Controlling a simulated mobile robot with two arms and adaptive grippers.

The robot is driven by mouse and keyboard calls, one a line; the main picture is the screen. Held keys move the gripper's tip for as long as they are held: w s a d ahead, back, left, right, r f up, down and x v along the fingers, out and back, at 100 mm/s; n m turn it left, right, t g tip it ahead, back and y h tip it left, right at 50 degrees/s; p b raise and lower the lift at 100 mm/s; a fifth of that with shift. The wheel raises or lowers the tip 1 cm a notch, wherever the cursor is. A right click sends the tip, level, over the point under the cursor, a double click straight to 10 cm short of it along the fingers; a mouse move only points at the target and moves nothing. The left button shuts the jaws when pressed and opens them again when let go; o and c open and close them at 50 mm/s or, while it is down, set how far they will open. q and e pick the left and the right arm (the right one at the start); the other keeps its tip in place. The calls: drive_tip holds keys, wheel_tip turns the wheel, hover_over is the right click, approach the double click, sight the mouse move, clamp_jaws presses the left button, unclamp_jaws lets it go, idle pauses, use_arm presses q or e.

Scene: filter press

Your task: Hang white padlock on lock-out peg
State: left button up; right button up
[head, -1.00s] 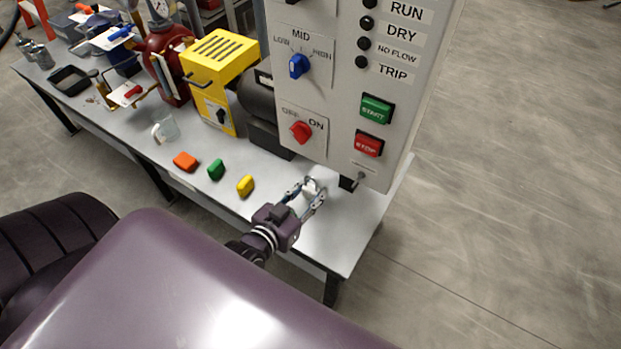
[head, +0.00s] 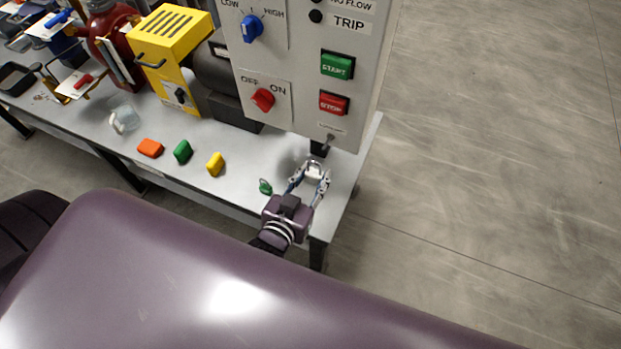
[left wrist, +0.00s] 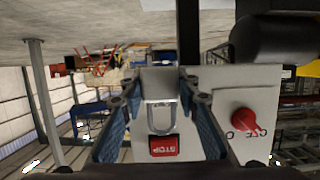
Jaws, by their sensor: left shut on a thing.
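The white padlock (head: 314,171) is between the fingertips of my left gripper (head: 311,180), which is shut on it, above the bench near its right end. In the left wrist view the padlock's metal shackle (left wrist: 161,117) shows between the two fingers (left wrist: 163,122), in front of the red stop button; its pale body blends with the panel behind. The lock-out peg (head: 329,139) sticks out at the panel's lower edge, under a small label. The padlock is a little below and left of the peg in the head view, seemingly apart from it. My right gripper is out of view.
The grey control panel (head: 303,110) stands just behind my left gripper. A small green padlock-like thing (head: 265,187) lies left of the gripper. The bench's right edge is close.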

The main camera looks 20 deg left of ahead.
use_arm(q)
drive_tip(key=r+b+x, duration=0.1)
drive_tip(key=b+x, duration=0.2)
drive_tip(key=x, duration=0.4)
drive_tip(key=shift+w, duration=0.5)
drive_tip(key=shift+f, duration=0.3)
idle(0.7)
drive_tip(key=o, duration=1)
drive_tip(key=shift+w+f, duration=0.1)
drive_tip(key=shift+c, duration=0.2)
drive_tip(key=shift+o, duration=0.7)
drive_tip(key=shift+w+f, duration=0.2)
drive_tip(key=shift+w, duration=0.15)
drive_tip(key=shift+s+r, duration=0.1)
drive_tip(key=shift+r, duration=0.05)
